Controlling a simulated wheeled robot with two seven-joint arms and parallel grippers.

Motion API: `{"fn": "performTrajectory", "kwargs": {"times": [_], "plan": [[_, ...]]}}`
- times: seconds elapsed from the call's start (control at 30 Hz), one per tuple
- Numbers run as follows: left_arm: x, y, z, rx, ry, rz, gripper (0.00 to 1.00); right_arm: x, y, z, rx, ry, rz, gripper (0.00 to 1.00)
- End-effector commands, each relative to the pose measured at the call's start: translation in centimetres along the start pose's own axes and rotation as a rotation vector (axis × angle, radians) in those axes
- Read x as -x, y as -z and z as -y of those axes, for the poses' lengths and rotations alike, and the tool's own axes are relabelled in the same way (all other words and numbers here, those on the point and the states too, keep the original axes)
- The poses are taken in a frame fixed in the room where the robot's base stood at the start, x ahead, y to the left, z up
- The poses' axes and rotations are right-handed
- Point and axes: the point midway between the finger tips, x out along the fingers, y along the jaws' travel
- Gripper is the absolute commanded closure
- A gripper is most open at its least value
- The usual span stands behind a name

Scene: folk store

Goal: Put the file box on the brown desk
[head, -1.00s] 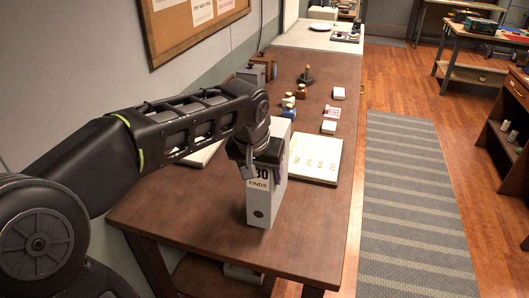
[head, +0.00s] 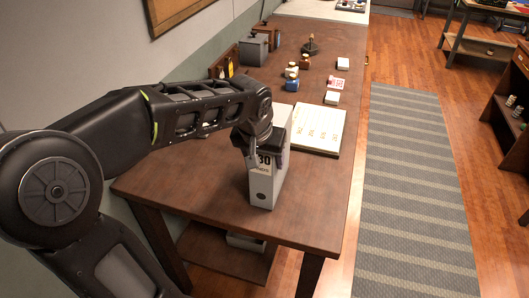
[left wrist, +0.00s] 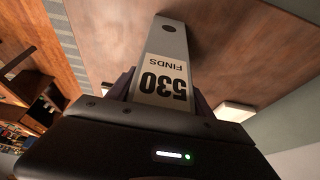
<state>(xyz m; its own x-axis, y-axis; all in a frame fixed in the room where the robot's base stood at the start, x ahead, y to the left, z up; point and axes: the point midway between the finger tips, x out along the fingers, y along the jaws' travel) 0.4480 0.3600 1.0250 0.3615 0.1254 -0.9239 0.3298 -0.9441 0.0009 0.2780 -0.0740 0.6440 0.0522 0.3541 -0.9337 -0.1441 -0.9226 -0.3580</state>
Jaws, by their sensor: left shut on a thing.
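The file box (head: 266,186) is a grey-white upright box with a label and a round hole on its spine. It stands upright at the near part of the brown desk (head: 215,205), its base at or very near the desk top. My left gripper (head: 262,145) is shut on the upper part of the file box. In the left wrist view the box's spine (left wrist: 168,50) shows a label reading "530 FINDS" between the fingers, with the brown desk top (left wrist: 225,60) behind it. My right gripper is not in view.
Small bottles (head: 292,80), white boxes (head: 332,97) and a dark stand (head: 310,46) are farther back. A striped rug (head: 415,190) lies right of the desk. The desk's front right is clear.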

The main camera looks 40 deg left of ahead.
Motion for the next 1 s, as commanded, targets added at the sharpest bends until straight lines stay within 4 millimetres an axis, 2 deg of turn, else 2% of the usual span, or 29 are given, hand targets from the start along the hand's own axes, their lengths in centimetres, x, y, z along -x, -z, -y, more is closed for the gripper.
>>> {"fn": "performTrajectory", "kwargs": {"times": [0.23,0.27,0.4,0.53,0.83,1.0], "plan": [[-0.2,0.1,0.0,0.000,-0.001,-0.007,1.00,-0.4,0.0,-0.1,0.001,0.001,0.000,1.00],[-0.3,-0.1,0.0,0.000,0.000,0.000,0.39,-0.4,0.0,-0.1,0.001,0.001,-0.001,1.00],[-0.2,-0.1,0.0,0.000,0.000,0.000,0.28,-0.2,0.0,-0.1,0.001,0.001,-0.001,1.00],[-0.2,-0.1,0.0,0.000,0.000,0.001,0.18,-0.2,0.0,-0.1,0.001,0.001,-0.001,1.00],[0.0,0.0,0.0,0.000,0.000,0.000,0.18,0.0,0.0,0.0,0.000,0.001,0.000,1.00],[1.3,0.1,0.0,0.000,0.000,-0.003,0.18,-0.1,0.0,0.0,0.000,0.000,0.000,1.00]]}}
